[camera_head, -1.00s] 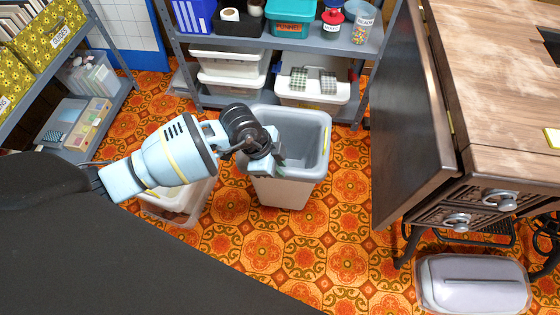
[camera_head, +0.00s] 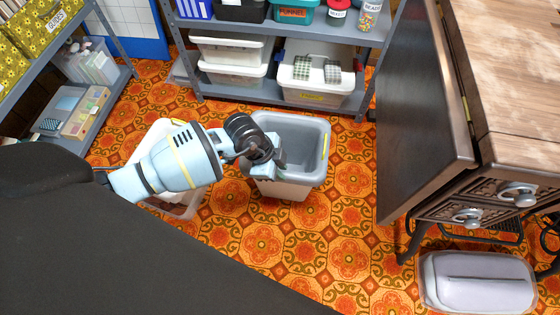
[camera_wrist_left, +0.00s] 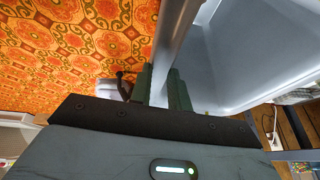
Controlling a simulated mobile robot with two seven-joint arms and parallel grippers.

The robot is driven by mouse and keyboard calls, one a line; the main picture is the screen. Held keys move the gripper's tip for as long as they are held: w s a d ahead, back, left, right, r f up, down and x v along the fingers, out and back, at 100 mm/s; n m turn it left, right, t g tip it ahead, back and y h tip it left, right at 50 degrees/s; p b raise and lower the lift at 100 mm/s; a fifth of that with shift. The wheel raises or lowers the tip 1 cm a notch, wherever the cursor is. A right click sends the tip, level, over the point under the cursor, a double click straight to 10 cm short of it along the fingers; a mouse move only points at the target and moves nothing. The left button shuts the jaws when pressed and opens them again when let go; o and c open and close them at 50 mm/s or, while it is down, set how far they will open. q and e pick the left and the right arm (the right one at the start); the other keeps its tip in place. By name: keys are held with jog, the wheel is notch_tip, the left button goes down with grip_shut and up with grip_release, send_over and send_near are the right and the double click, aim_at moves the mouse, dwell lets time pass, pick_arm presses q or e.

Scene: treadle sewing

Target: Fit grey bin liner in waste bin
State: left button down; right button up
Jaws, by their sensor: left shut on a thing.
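The waste bin stands on the patterned floor, with its pale body (camera_head: 285,190) showing below the grey bin liner (camera_head: 300,132). The liner is a stiff grey tub with an open top, sitting in the bin's mouth. A yellow mark shows on its right rim. My left gripper (camera_head: 277,163) is at the liner's left rim. In the left wrist view my left gripper's fingers (camera_wrist_left: 163,88) are on either side of the grey rim (camera_wrist_left: 178,40), shut on it. How deep the liner sits is hard to tell. My right gripper is not in view.
A white container (camera_head: 150,145) stands on the floor left of the bin, partly behind my arm. A grey shelf unit (camera_head: 290,97) with boxes is behind. A wooden sewing cabinet (camera_head: 430,120) and a pale rounded case (camera_head: 478,282) are on the right. Floor in front is clear.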

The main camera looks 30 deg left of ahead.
pick_arm(q)
jog(key=shift+f, duration=0.15)
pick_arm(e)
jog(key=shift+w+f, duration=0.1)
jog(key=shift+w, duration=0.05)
pick_arm(q)
jog(key=c, duration=1.4)
grip_release()
jog(key=shift+c, duration=0.2)
jog(key=shift+o, duration=1)
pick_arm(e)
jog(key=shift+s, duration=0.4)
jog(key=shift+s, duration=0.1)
